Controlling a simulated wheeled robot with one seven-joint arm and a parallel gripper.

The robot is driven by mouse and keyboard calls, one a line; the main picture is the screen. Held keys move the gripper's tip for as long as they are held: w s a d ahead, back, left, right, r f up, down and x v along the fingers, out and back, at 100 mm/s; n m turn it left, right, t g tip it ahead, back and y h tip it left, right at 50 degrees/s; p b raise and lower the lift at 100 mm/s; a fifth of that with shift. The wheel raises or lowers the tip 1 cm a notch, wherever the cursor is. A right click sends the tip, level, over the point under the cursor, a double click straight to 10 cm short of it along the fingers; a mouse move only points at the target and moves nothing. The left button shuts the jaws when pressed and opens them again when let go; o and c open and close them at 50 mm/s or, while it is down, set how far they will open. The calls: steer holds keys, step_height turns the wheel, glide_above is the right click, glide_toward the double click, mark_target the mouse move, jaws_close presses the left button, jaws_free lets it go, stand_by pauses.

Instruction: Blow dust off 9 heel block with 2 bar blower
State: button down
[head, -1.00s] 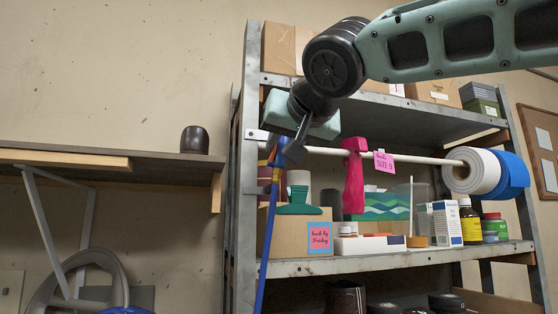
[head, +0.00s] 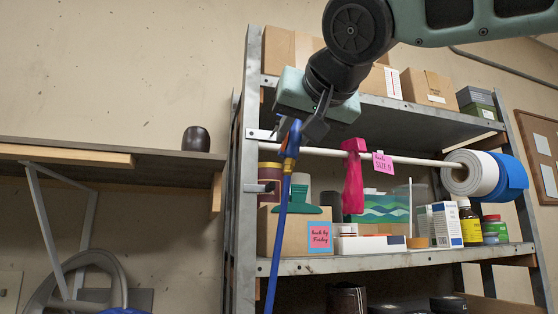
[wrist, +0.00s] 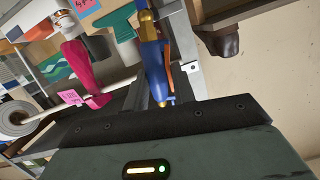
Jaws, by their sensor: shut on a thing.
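My gripper (head: 305,122) is shut on a blue air blower (head: 291,140) with an orange lever, in front of the shelf rack's left post. A blue hose (head: 277,230) hangs down from the blower. A dark brown, rounded block (head: 196,138), likely the heel block, stands on the wall shelf (head: 120,152) at the left, apart from my gripper. It also shows in the wrist view (wrist: 224,40). No number is readable on the block or blower.
A metal rack (head: 395,258) holds boxes, bottles and jars. Its white rail (head: 408,159) carries a pink hanging object (head: 353,180), a pink tag (head: 383,162) and white and blue rolls (head: 483,173). Air above the wall shelf is clear. A hose coil (head: 65,285) hangs below it.

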steer(key=shift+f+b+v, duration=0.15)
steer(key=shift+b+v, duration=0.15)
steer(key=shift+v, duration=0.6)
steer(key=shift+f+b+v, duration=0.2)
steer(key=shift+b+v, duration=0.1)
steer(key=shift+v, duration=0.55)
steer(key=shift+f+b+v, duration=0.15)
steer(key=shift+b+v, duration=0.15)
steer(key=shift+v, duration=0.6)
steer(key=shift+a, duration=0.1)
